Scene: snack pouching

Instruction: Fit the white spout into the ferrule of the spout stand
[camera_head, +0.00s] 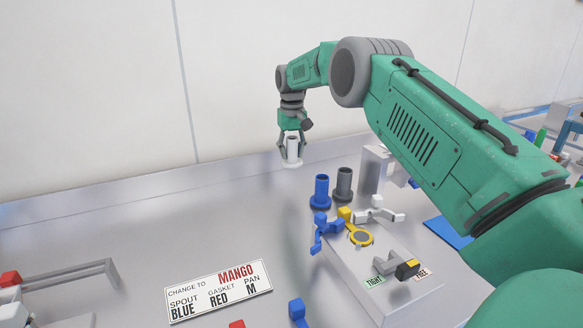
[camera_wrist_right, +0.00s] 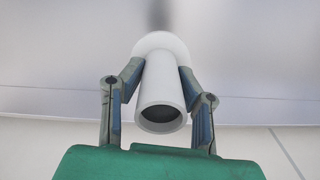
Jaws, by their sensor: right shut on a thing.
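My right gripper (camera_head: 292,152) is shut on the white spout (camera_head: 292,158), above the back part of the metal table. The spout is about upright, with its wide flange down and clear of the table. In the right wrist view the two fingers of my right gripper (camera_wrist_right: 159,95) press the tube of the white spout (camera_wrist_right: 163,85) from both sides, its open end towards the camera. The ferrule of the spout stand cannot be picked out for certain. My left gripper is not in view.
A blue spout (camera_head: 321,190) and a dark grey spout (camera_head: 344,184) stand right of the held one. A pale block (camera_head: 400,300) carries a yellow ring clamp (camera_head: 360,237) and a lever (camera_head: 405,268). A MANGO sign (camera_head: 219,290) lies in front. The table's left middle is clear.

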